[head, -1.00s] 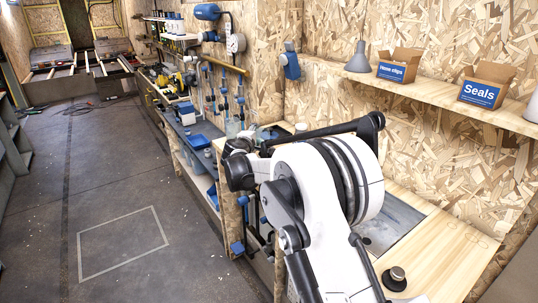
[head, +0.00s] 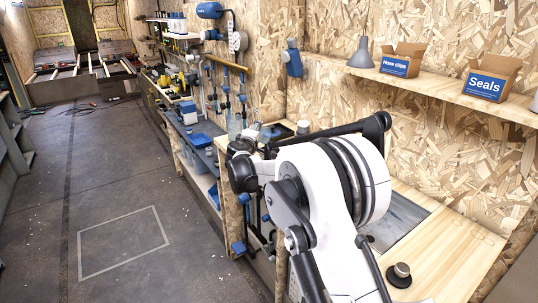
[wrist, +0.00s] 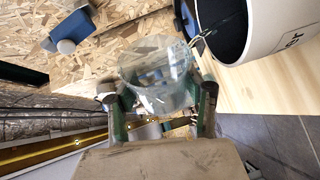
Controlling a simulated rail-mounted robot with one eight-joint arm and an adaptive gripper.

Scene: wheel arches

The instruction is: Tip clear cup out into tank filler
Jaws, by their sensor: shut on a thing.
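In the wrist view the clear cup (wrist: 148,68) is between the fingers of my gripper (wrist: 157,98), which is shut on it. The cup is see-through and I cannot make out what is in it. Just beyond its upper right side is a white round container (wrist: 275,48) with a dark opening and lettering ending in "er". It may be the tank filler; only part of it shows. The cup's edge looks close to its rim, and I cannot tell if they touch. In the head view my arm hides the gripper and cup.
A wooden bench (head: 440,262) with a dark round knob (head: 399,270) lies at the right. A shelf (head: 440,82) above holds a "Hose clips" box (head: 401,60), a "Seals" box (head: 489,80) and a grey funnel (head: 362,54). The floor (head: 110,190) at left is open.

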